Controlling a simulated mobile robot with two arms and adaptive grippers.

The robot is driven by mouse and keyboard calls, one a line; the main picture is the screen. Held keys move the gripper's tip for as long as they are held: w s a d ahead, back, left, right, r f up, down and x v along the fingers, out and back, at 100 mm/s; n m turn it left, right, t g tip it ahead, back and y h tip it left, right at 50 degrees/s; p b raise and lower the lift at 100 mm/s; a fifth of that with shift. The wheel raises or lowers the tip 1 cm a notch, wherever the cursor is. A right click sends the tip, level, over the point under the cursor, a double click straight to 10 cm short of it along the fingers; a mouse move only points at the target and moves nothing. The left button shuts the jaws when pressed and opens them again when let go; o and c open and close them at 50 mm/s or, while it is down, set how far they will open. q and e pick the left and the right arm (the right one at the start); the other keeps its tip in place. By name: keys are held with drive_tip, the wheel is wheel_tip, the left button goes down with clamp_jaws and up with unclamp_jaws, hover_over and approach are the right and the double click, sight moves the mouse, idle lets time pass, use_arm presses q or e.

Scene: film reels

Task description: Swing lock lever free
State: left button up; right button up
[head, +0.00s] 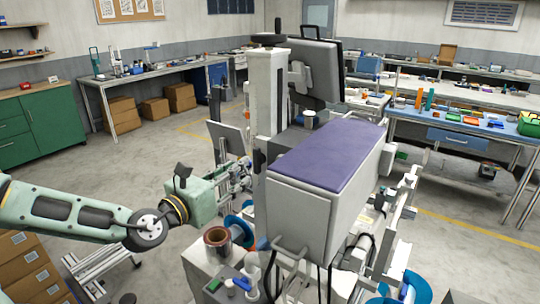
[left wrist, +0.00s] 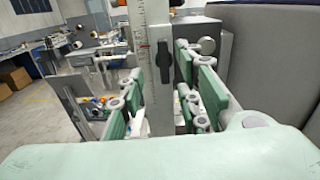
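A black lock lever (left wrist: 164,62) stands upright on the face of the pale column (left wrist: 146,40) in the left wrist view. The column has a marked scale along it. In the head view the column (head: 267,95) rises behind the purple-topped machine, and the lever (head: 258,160) is a small dark shape on its side. My left gripper (head: 243,176) is beside the column. In the left wrist view its green-padded fingers (left wrist: 163,85) are spread wide, with the column and lever showing between them. I cannot tell that either finger touches the lever. My right gripper is not in view.
The machine's grey housing with a purple top (head: 325,153) stands close to the right of the left gripper. A copper-coloured reel (head: 217,238) and a blue reel (head: 241,230) sit below it. A dark panel (head: 228,140) stands behind. Open floor lies to the left.

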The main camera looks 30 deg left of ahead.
sight(255, 157)
use_arm(q)
drive_tip(key=w, duration=0.4)
drive_tip(key=shift+w+d+r+b, duration=0.25)
drive_tip(key=shift+d+b, duration=0.1)
drive_tip(key=shift+w+d+p, duration=0.15)
drive_tip(key=shift+w+p, duration=1.1)
drive_tip(key=shift+w, duration=0.2)
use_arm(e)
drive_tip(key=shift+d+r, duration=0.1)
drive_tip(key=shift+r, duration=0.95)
use_arm(q)
drive_tip(key=shift+c, duration=0.5)
clamp_jaws()
